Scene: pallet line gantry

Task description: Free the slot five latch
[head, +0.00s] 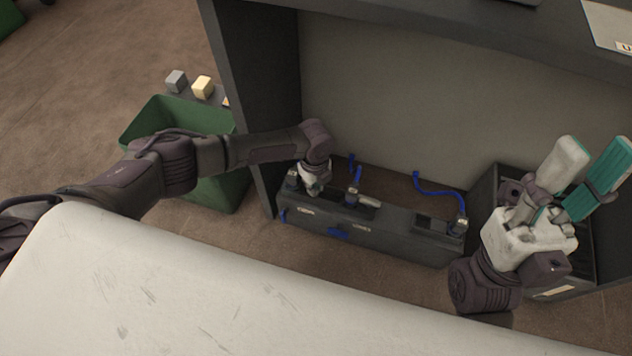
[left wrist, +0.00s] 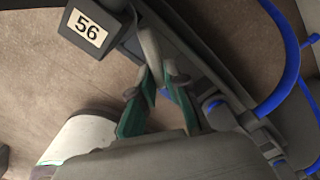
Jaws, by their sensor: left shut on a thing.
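A long dark rail unit (head: 400,234) with several slots lies low under the bench in the head view. Its posts have pale tops, and a pale lever (head: 370,202) lies beside the middle one. My left gripper (head: 312,188) reaches down to the unit's left end. In the left wrist view its teal-padded fingers (left wrist: 163,76) are closed on a pale latch handle (left wrist: 150,45). No slot number for this latch is legible. My right gripper (head: 588,165) is raised at the right, its teal-padded fingers spread and empty.
Blue hoses (head: 435,190) rise from the unit; one loops in the left wrist view (left wrist: 290,60). A "56" sign (left wrist: 87,28) hangs near the fingers. A green bin (head: 150,118) stands left of the dark upright panel (head: 240,90). A dark crate (head: 555,292) stands right.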

